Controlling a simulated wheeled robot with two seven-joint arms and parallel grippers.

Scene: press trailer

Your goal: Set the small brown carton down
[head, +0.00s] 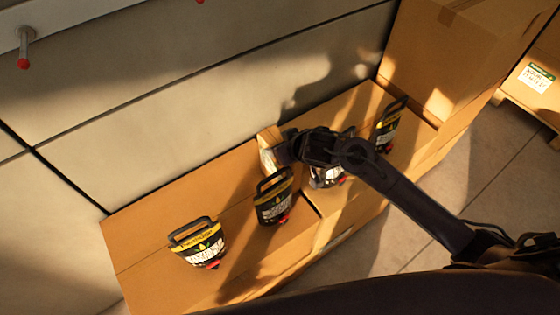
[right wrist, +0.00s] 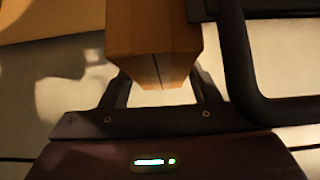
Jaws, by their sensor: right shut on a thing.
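The small brown carton (head: 266,143) is in my right gripper (head: 284,150), above the back edge of the large cartons, near the grey wall panel. In the right wrist view the carton (right wrist: 152,42) sits between the two fingers of my right gripper (right wrist: 160,90), which are shut on it. Its lower end and any contact with the surface below are hard to tell. My left gripper is not in view.
Several black containers with yellow labels and handles stand on the large cartons (head: 150,222), one left (head: 200,244), one close by (head: 273,199), one partly behind my arm (head: 327,178), one right (head: 387,128). A tall carton (head: 430,50) stands at the back right.

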